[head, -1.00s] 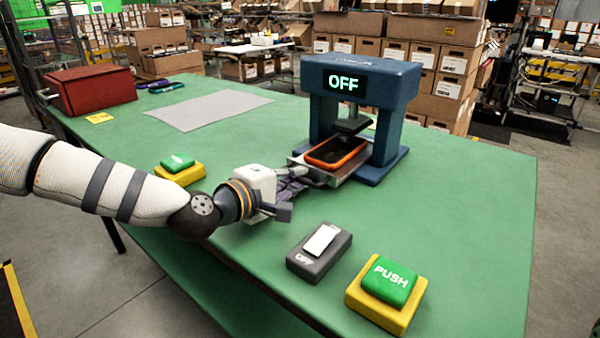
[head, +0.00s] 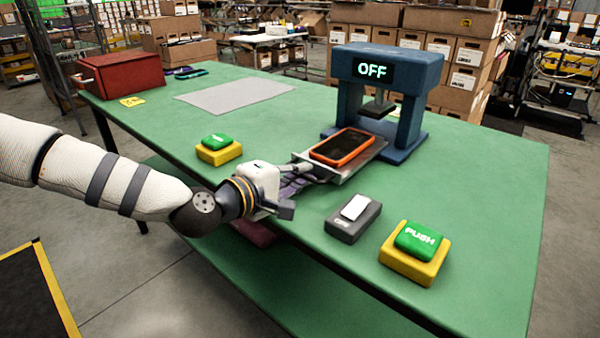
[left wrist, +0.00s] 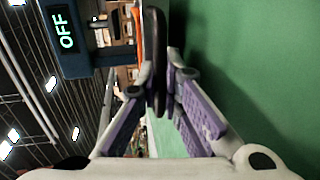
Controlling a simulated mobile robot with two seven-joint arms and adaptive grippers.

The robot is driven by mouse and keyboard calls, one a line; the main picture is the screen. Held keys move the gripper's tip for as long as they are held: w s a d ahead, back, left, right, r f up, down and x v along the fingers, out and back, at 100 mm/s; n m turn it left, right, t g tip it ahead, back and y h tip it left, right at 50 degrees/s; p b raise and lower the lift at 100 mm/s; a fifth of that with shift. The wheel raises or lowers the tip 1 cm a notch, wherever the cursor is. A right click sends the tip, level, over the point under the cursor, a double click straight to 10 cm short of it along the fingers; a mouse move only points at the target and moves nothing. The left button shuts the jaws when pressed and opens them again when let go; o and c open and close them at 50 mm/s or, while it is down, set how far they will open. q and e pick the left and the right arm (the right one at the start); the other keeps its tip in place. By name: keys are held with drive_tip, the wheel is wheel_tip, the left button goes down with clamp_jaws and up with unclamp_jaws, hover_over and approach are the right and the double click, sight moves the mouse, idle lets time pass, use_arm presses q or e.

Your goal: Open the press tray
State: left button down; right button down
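The blue press (head: 385,65) stands on the green table with its display reading OFF. Its grey metal tray (head: 368,157) sticks out of the front, toward my left arm. An orange-rimmed dark phone (head: 342,147) lies on the tray, clear of the press head. My left gripper (head: 312,172) is at the tray's front, its fingers around the handle. In the left wrist view the purple-padded fingers close on a dark bar (left wrist: 156,60), seemingly the tray handle. The fingertips partly hide the handle. My right gripper is not in view.
A grey switch box (head: 353,218) and a yellow-based green PUSH button (head: 415,252) stand right of my gripper. Another green button (head: 219,149) is at left. A red box (head: 120,76) and a grey mat (head: 235,95) lie farther back.

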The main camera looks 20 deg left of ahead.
use_arm(q)
drive_tip(key=c, duration=2)
unclamp_jaws()
drive_tip(key=v, duration=1.2)
